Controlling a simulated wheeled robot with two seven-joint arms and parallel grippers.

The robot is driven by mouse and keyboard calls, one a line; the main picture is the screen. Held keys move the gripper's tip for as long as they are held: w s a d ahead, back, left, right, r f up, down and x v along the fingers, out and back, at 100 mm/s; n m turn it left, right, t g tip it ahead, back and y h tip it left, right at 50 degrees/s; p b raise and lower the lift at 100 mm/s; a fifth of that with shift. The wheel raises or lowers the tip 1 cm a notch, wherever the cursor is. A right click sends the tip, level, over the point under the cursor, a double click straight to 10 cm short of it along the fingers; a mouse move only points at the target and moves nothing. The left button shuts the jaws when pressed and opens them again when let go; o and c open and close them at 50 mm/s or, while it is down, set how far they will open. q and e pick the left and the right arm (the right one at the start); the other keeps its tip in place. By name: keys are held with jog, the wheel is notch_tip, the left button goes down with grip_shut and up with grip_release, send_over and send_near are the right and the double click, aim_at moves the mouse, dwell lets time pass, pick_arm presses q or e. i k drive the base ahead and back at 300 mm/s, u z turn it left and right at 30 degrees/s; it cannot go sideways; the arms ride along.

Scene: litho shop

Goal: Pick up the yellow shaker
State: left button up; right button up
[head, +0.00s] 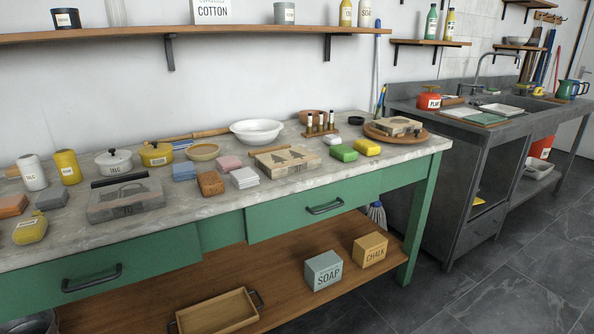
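A yellow shaker (67,168) with a small label stands upright at the back left of the green bench's stone top. A white shaker (32,173) of similar shape stands just left of it, and a yellow lidded pot (156,154) stands farther right. A second yellow container (346,14), with its top cut off by the frame edge, stands on the wall shelf. I cannot tell whether it is also a shaker. Neither of my grippers is in view.
The bench top (215,217) also holds a white lidded pot (114,162), a grey box (125,198), a yellow-green bottle (30,229), sponges, bowls and printing blocks. The wall shelf (130,32) runs above it. A grey sink unit (465,150) stands right. The floor at lower right is clear.

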aim_at(65, 158)
jog(key=u, duration=1.45)
jog(key=i, duration=0.45)
